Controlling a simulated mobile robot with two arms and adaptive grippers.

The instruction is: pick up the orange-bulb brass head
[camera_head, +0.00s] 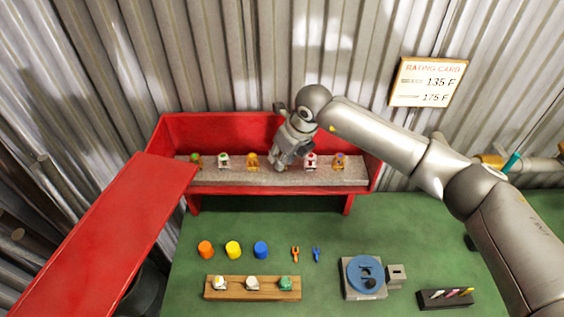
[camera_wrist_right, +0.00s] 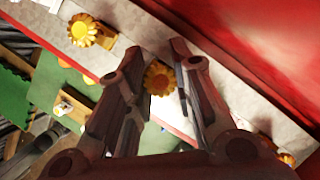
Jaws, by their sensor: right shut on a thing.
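My right gripper (camera_head: 285,163) reaches down into the red box from the right, fingers at the grey shelf. In the right wrist view its fingers (camera_wrist_right: 165,65) are closed about a brass head (camera_wrist_right: 159,78) with a toothed yellow rim. Another brass head (camera_head: 340,161) with a purplish top stands at the right end. My left gripper is not in view.
A white head with a red bulb (camera_head: 311,161) stands close right of the gripper. The red box (camera_head: 210,128) has a back wall and an open red lid (camera_head: 130,225). Below, the green bench holds a wooden rack (camera_head: 253,294), coloured caps and a blue round fixture (camera_head: 364,275).

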